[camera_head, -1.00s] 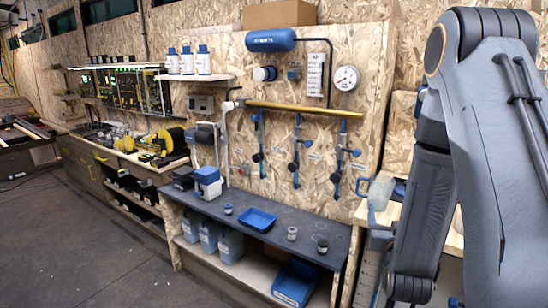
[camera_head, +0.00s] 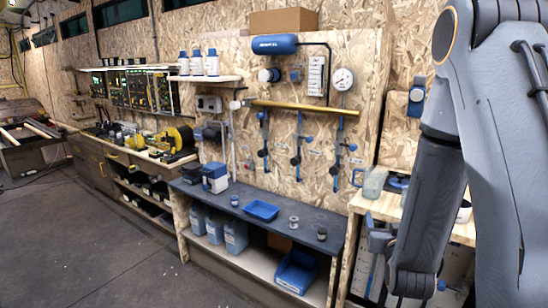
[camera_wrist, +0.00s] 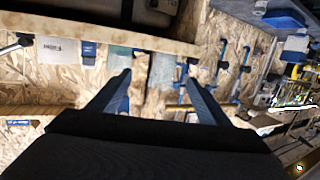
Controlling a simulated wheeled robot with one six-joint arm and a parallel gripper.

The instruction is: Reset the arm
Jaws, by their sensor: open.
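My arm fills the right side of the head view, its upper links folded upward and the forearm hanging down in front of the right-hand bench. My gripper (camera_wrist: 159,75) shows in the wrist view with its two fingers spread apart. Nothing is between the fingertips. Behind them, out of focus, are a wooden edge, chipboard and blue-handled fittings. I cannot make out the fingers in the head view.
A dark bench (camera_head: 225,195) holds a blue tray (camera_head: 261,210) and small cups, with blue jugs (camera_head: 236,236) on the shelf below. A wooden bench (camera_head: 415,208) stands right, close behind my arm. Grey floor (camera_head: 90,245) is clear at the left.

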